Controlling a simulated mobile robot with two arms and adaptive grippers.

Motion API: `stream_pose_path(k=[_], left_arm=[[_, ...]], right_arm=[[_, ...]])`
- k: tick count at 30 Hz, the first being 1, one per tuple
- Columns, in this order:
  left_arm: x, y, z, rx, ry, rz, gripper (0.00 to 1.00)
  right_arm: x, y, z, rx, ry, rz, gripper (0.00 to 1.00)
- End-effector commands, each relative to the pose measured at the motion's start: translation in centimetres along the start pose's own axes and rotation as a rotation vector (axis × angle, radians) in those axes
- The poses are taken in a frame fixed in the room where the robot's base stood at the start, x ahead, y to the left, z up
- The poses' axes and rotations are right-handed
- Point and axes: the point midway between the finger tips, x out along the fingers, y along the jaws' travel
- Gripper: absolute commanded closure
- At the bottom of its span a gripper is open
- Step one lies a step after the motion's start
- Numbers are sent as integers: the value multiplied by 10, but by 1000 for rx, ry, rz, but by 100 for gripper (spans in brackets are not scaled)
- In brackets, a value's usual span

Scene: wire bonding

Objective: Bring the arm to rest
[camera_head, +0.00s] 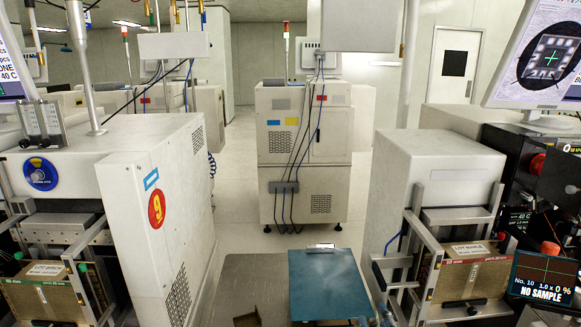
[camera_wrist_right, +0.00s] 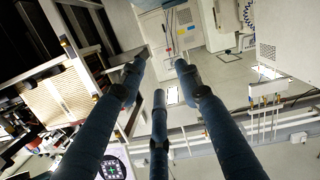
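My right gripper (camera_wrist_right: 160,72) fills the middle of the right wrist view. Its three dark blue fingers are spread apart, with nothing between them. In the head view only a small blue part of the right gripper (camera_head: 374,320) shows at the bottom edge, just right of the teal flat surface (camera_head: 328,285). It is left of the right machine's magazine frame. My left gripper is not in view.
Another machine (camera_head: 440,165) stands right, holding a magazine labelled LOT MAPLE (camera_head: 468,275). A magazine labelled LOT BIRCH (camera_head: 45,295) sits at left. A cabinet (camera_head: 305,155) stands behind.

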Motion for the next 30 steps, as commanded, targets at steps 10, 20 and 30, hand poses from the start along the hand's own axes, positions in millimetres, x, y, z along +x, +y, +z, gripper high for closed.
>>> stream_pose_path(k=[10,20,30], left_arm=[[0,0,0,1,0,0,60],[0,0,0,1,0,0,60],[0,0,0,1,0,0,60]], right_arm=[[-120,8,186,26,-720,-49,66],[-222,-12,244,11,-1064,-203,66],[-211,-33,331,3,-1144,-237,66]])
